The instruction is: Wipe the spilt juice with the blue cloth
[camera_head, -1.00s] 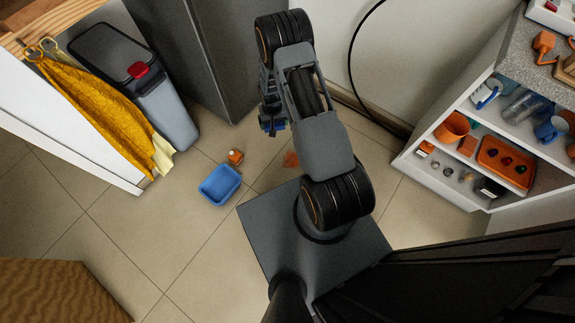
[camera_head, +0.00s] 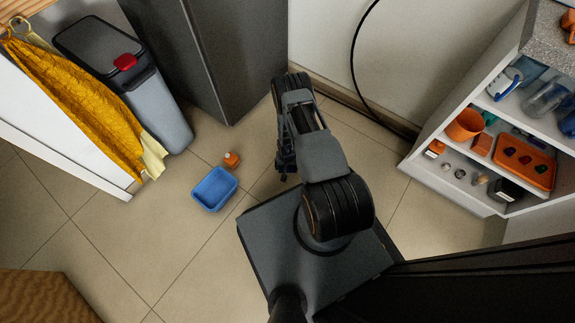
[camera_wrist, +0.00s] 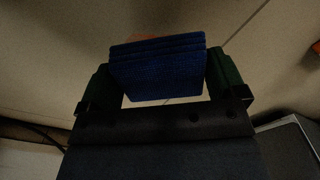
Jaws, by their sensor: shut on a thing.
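My gripper (camera_head: 287,168) is low over the floor tiles, in front of my base. In the wrist view my gripper (camera_wrist: 163,78) is shut on the blue cloth (camera_wrist: 158,75), a folded, layered pad between its two green-looking fingers. A small part of the orange juice spill (camera_wrist: 150,38) shows just past the cloth's far edge in the wrist view. The cloth covers or hides the rest. In the head view my arm and gripper hide the spill. I cannot tell whether the cloth touches the floor.
A grey bin (camera_head: 160,110) and yellow towel (camera_head: 90,105) are at the left. A white shelf unit (camera_head: 450,180) stands at the right.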

